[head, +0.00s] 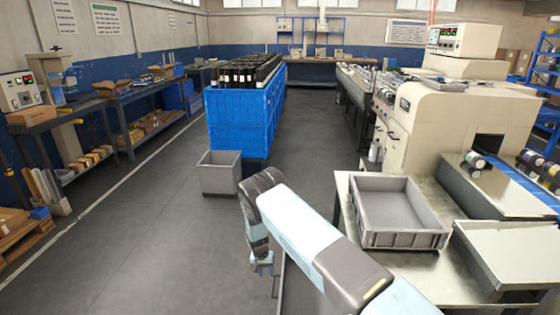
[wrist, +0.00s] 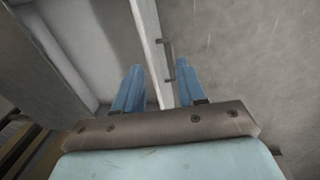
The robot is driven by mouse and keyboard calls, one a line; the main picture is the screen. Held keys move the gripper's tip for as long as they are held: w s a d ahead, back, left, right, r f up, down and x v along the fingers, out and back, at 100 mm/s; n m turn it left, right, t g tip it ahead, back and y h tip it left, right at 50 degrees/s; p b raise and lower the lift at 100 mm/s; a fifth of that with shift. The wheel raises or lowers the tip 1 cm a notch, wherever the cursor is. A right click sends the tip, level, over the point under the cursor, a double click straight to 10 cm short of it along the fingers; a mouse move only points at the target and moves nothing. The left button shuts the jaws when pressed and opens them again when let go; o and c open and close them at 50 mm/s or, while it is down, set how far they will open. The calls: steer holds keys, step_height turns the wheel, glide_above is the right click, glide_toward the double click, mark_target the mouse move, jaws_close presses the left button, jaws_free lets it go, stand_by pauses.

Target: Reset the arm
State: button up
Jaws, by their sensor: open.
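My arm reaches forward from the lower right of the head view, and my gripper (head: 262,268) hangs at its end, pointing down over the floor to the left of the metal table. In the wrist view my gripper (wrist: 158,82) shows two blue fingers spread apart with nothing between them. A pale upright edge with a small dark bracket lies beyond the fingers. The arm hides part of the floor and the table's left side in the head view.
A grey tray (head: 395,243) sits empty on the metal table (head: 345,187) at right. A grey bin (head: 219,176) stands on the floor by the blue crate (head: 240,124) of dark rolls. A beige wrapping machine (head: 455,125) stands at right. The left floor (head: 150,240) is clear.

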steer(key=w+d+r+y, duration=0.1)
steer(key=w+d+r, duration=0.15)
steer(key=r, duration=1.15)
steer(key=w+d+r, duration=0.2)
steer(key=d+r, duration=0.1)
steer(key=r, duration=1)
steer(key=s+d+r+t, duration=0.1)
steer(key=s+d+r, duration=0.2)
steer(key=r, duration=0.6)
steer(key=s+d+r+y, duration=0.15)
steer(key=d+r, duration=0.25)
steer(key=r, duration=0.4)
steer(key=s+d+r+t, duration=0.1)
steer(key=s+d+r, duration=0.2)
steer(key=r, duration=0.6)
steer(key=s+d+r+t, duration=0.1)
steer(key=s+d+r, duration=0.4)
steer(key=s+r, duration=0.35)
steer(key=s+d+r+t, duration=0.1)
steer(key=s+d+r, duration=0.3)
steer(key=s+r, duration=0.4)
steer(key=s+d, duration=0.2)
steer(key=s, duration=0.9)
steer(key=s+d+r+n+t, duration=0.1)
steer(key=s+d, duration=0.2)
steer(key=s, duration=0.9)
steer(key=shift+d+r+t+h, duration=0.25)
steer(key=shift+r+t+h, duration=0.05)
steer(key=shift+h, duration=0.15)
